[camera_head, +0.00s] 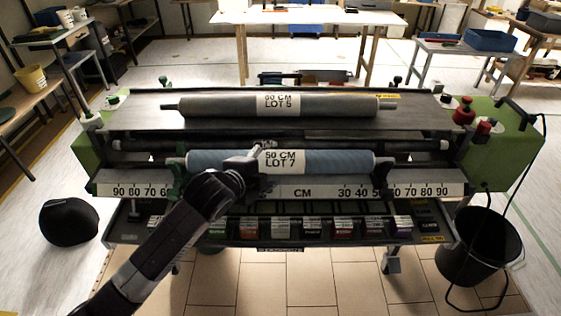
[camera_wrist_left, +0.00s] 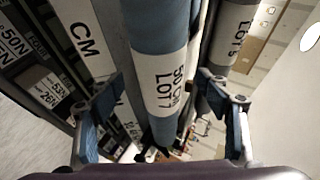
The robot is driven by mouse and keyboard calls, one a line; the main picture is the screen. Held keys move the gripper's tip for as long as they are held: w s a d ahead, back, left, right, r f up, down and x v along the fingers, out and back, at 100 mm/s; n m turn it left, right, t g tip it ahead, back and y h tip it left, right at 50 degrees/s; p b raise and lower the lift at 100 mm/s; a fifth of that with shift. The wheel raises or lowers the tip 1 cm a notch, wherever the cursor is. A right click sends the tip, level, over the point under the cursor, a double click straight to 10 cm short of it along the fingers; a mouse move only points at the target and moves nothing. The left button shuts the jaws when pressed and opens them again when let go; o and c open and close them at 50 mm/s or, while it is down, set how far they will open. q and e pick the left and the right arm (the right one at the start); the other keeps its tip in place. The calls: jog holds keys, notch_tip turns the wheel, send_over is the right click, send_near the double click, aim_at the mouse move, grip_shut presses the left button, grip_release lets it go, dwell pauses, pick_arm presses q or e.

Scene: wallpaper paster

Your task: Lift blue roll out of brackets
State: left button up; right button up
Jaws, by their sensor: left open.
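The blue roll (camera_head: 335,160) lies level across the machine, with a white label reading 50 CM LOT 7. Its ends sit at the dark green brackets (camera_head: 386,163) on each side. My left gripper (camera_head: 258,152) is over the roll just left of the label. In the left wrist view the blue roll (camera_wrist_left: 160,28) runs between the open fingers of my left gripper (camera_wrist_left: 158,88), with a finger on each side. I cannot tell whether either finger touches it. My arm hides part of the roll's lower edge. My right gripper is not in view.
A grey roll (camera_head: 330,105) labelled 60 CM LOT 5 lies behind, on the machine's top plate. A ruler strip (camera_head: 320,191) runs in front, above a shelf of several small boxes (camera_head: 310,229). A black bucket (camera_head: 478,245) stands at the right.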

aim_at(278, 160)
pick_arm(q)
jog(key=shift+x, duration=2.6)
grip_shut()
jog(key=shift+w+d+r+p, duration=0.1)
jog(key=shift+r+p, duration=0.2)
